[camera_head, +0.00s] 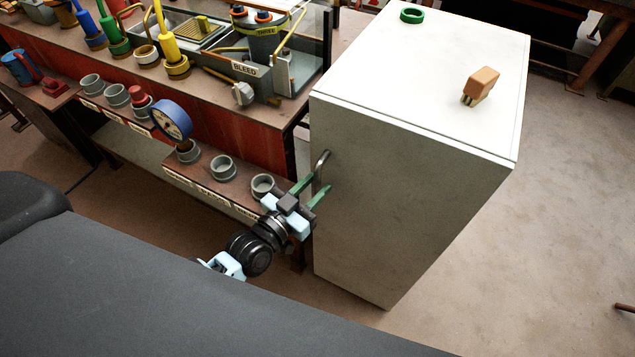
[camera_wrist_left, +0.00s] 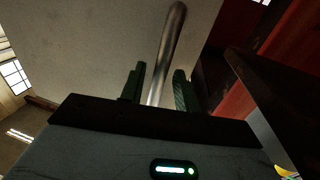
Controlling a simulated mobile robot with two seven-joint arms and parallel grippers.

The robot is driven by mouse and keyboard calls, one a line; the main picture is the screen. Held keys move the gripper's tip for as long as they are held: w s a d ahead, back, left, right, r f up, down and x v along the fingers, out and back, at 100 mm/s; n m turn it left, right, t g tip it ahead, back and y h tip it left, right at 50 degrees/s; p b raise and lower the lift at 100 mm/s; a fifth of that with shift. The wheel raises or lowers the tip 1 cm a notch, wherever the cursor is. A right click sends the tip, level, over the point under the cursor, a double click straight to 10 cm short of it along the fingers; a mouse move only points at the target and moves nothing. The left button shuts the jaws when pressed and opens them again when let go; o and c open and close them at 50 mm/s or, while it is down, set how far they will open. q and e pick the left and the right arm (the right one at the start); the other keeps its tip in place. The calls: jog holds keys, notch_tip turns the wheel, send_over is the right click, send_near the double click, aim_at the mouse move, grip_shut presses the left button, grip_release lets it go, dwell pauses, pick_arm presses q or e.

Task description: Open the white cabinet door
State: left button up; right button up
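The white cabinet (camera_head: 450,110) stands right of the workbench, and its front door (camera_head: 385,180) faces me and looks closed. A dark metal bar handle (camera_head: 322,165) is on the door's left side. My left gripper (camera_head: 312,190) is at the handle with its green fingers apart. In the left wrist view the handle (camera_wrist_left: 168,50) rises between the two fingertips (camera_wrist_left: 157,85), with a gap showing on each side. The door surface (camera_wrist_left: 100,40) is behind it. My right gripper is in neither view.
The workbench (camera_head: 215,110) with pipe fittings, a blue gauge (camera_head: 172,120) and a lower shelf of grey rings (camera_head: 222,167) adjoins the cabinet's left side. A green ring (camera_head: 412,15) and an orange-brown block (camera_head: 481,85) lie on the cabinet top. Open floor (camera_head: 540,230) is at the right.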

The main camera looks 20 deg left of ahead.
pick_arm(q)
jog(key=shift+w+d, duration=0.25)
jog(key=shift+w, duration=0.45)
grip_shut()
